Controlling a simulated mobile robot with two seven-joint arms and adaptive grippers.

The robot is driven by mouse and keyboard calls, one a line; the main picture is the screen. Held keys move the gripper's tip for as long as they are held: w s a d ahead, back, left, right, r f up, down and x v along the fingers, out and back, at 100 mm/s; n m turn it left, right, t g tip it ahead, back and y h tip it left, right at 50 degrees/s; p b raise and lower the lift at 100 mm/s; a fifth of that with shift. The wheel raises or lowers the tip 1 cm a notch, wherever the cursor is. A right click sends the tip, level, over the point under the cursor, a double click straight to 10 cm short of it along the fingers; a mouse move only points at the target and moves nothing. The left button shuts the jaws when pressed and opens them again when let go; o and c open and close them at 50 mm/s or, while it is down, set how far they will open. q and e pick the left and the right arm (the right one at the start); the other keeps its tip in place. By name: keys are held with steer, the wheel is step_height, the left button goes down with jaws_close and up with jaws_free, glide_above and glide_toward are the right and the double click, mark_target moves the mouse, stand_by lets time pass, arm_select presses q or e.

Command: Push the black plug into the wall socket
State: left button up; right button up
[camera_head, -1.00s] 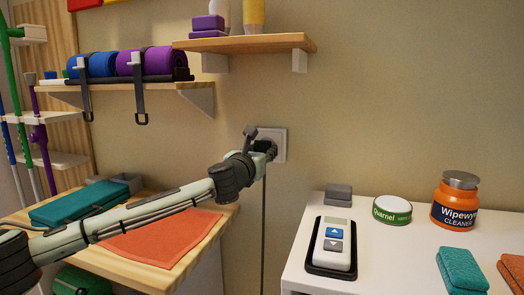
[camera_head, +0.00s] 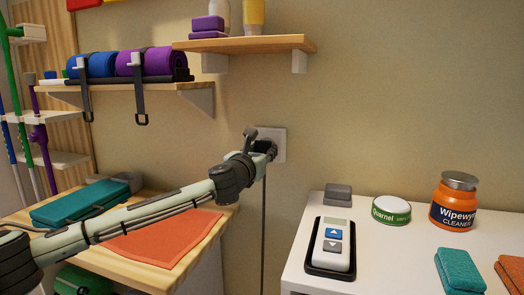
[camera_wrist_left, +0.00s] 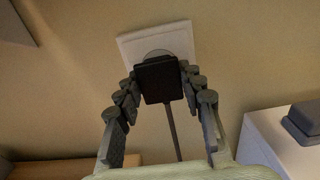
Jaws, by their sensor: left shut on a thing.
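The white wall socket (camera_head: 279,138) is on the beige wall between the two tables, partly hidden by my left gripper. It also shows in the left wrist view (camera_wrist_left: 165,42), tilted in the picture. My left gripper (camera_head: 268,149) is at the socket, shut on the black plug (camera_wrist_left: 159,80). In the wrist view, its fingers flank the plug, which is in front of the socket's round recess and overlaps its lower part. How deep the plug sits cannot be told. Its cable (camera_head: 263,215) hangs down the wall. My right gripper is not in view.
A wooden shelf (camera_head: 245,43) is above the socket. On the right, a white table (camera_head: 400,262) holds a remote in a black tray (camera_head: 330,262), a tin and an orange jar (camera_head: 454,203). A wooden table (camera_head: 215,225) with an orange cloth lies below my arm.

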arm_select(q)
steer(key=shift+r+p, duration=0.1)
steer(key=shift+p, duration=0.35)
stand_by(0.4)
steer(key=shift+w+d, duration=0.15)
steer(key=shift+w, duration=0.25)
stand_by(0.4)
steer(key=o, duration=1.1)
steer(key=shift+o, duration=0.2)
steer(key=v, duration=1.2)
